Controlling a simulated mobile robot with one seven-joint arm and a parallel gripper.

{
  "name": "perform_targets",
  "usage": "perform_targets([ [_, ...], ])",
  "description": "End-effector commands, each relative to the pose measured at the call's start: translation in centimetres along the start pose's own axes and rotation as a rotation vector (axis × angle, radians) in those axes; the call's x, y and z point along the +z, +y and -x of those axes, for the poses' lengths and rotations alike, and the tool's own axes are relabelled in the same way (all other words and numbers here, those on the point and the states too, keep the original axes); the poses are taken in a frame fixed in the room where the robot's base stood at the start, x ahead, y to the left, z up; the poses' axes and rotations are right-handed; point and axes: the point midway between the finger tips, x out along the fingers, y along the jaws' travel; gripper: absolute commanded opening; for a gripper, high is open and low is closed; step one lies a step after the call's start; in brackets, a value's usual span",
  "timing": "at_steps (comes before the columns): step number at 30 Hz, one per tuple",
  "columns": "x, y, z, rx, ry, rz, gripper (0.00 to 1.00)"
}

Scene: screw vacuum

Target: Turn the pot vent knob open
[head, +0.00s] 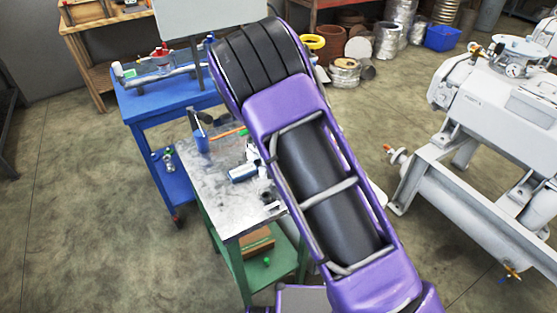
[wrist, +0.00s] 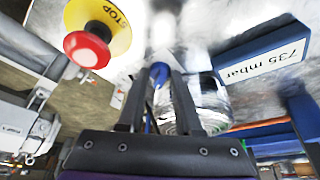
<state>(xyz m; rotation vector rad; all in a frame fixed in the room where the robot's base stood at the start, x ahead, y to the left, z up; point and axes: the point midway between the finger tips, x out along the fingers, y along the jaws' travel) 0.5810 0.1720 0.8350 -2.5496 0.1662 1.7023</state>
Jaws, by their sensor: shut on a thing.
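In the wrist view, my gripper (wrist: 160,76) has its two dark fingers close together on a small blue part, which looks like the pot vent knob (wrist: 158,70). Only the knob's rounded blue end and a strip between the fingers show; its turn angle cannot be read. A shiny, silvery, clear-walled vessel, apparently the pot (wrist: 208,100), stands just right of the fingers and is partly hidden by them. In the head view, my purple arm covers the gripper, and I cannot make out the knob there.
A red stop button (wrist: 87,50) on a yellow disc is left of the fingers. A blue-framed display (wrist: 262,52) reading 735 mbar is at right. In the head view, a metal-topped bench (head: 215,200) stands left of my arm and large grey machinery (head: 490,110) at right.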

Motion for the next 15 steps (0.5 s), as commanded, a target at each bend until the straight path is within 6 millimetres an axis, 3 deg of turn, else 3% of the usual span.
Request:
perform_targets([
  [15, 0.01, -0.07, -0.03, 0.027, -0.001, -0.068, 0.00],
])
